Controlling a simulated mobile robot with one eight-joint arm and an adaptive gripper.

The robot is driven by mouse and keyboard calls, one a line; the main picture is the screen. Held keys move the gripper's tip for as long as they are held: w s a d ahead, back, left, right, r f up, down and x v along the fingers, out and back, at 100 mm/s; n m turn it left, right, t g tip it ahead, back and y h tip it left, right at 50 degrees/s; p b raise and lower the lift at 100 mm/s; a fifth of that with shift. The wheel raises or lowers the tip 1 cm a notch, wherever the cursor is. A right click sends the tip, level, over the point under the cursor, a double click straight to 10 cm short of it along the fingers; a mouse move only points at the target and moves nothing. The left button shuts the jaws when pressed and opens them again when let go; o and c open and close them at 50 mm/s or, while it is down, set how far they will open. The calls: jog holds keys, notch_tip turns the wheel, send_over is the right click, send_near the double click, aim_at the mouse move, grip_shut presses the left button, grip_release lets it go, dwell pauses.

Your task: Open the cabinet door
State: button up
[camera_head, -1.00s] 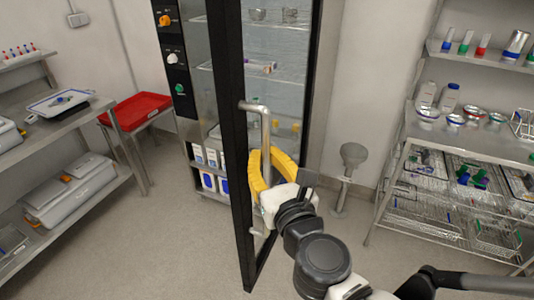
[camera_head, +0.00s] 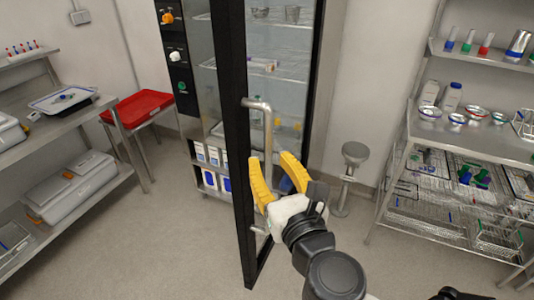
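The cabinet (camera_head: 186,95) is a tall steel unit with glass-fronted shelves at the back centre. Its black-framed glass door (camera_head: 235,130) stands swung open toward me. A vertical metal bar handle (camera_head: 268,140) runs along the door's right side; its lower part is partly hidden by my gripper. My gripper (camera_head: 270,160), with yellow fingers, is open with the fingertips spread. It is by the lower half of the handle, the left finger close to the bar; I cannot tell whether they touch.
A grey stool (camera_head: 353,155) stands right of the cabinet. Steel racks with bottles, bowls and wire baskets (camera_head: 455,230) fill the right. A shelf with trays and a grey case (camera_head: 70,185) and a red tray (camera_head: 137,107) are at left. The floor left of the door is clear.

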jog(key=shift+v, duration=2.35)
jog(key=w+d+f+m+g+h+b, duration=0.15)
jog(key=d+f+m+h, duration=0.25)
jog(key=d+m, duration=0.65)
jog(key=w+d+f+m+g+h+b, duration=0.1)
jog(key=w+d+f+m+g+h, duration=0.15)
jog(key=d+f+m+h, duration=0.7)
jog(key=s+f+m+g+y+b, duration=0.1)
jog(key=s+m+g+y, duration=0.4)
jog(key=m, duration=1.5)
jog(key=s+y, duration=0.2)
jog(key=shift+s+f+g+b, duration=0.25)
jog(key=shift+s+g+b, duration=0.05)
jog(key=shift+g, duration=0.1)
